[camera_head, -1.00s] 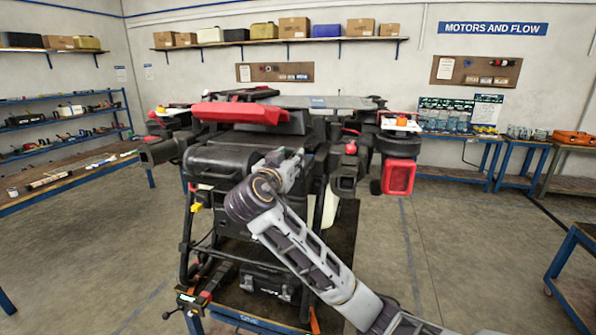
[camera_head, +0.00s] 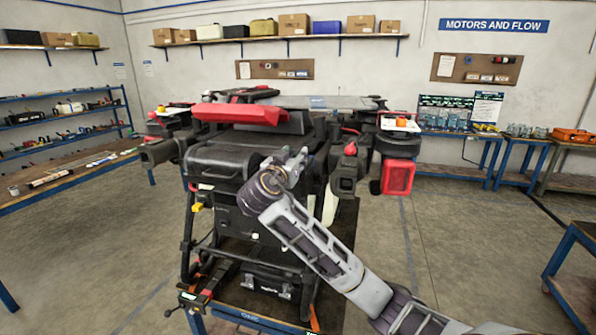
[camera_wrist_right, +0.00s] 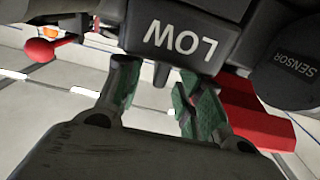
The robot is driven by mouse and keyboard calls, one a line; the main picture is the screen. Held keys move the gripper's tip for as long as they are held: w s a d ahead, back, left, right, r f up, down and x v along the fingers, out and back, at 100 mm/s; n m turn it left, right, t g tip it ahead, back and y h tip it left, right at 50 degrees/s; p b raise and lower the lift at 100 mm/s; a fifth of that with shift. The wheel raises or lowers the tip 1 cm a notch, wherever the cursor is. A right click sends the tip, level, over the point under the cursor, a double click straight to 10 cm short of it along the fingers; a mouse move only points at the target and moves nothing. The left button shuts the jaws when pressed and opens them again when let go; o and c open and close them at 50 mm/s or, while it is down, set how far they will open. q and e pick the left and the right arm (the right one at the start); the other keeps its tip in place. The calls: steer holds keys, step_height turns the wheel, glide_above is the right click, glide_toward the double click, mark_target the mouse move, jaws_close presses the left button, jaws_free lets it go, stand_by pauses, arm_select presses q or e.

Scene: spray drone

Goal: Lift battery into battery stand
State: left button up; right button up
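A large black drone body with a red top cover (camera_head: 240,114) stands on a dark frame in the middle of the head view. A bulky black case (camera_head: 220,162) sits in its front; it may be the battery, but I cannot tell for sure. My right gripper (camera_head: 297,160) is in front of the drone, just right of this case. In the right wrist view my right gripper (camera_wrist_right: 155,85) has its green-padded fingers apart, with floor showing between them. A black block marked LOW (camera_wrist_right: 180,38) is just beyond the fingertips. My left gripper is not in view. I cannot single out the battery stand.
A black toolbox-like case (camera_head: 268,283) sits low under the drone. A red box (camera_head: 398,177) hangs at the drone's right side. A blue-framed bench (camera_head: 575,265) is at the right edge. The floor (camera_head: 440,240) right of the drone is clear.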

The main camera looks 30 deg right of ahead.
steer(key=shift+x, duration=1.05)
steer(key=shift+c, duration=0.5)
jaws_close()
steer(key=shift+r, duration=0.15)
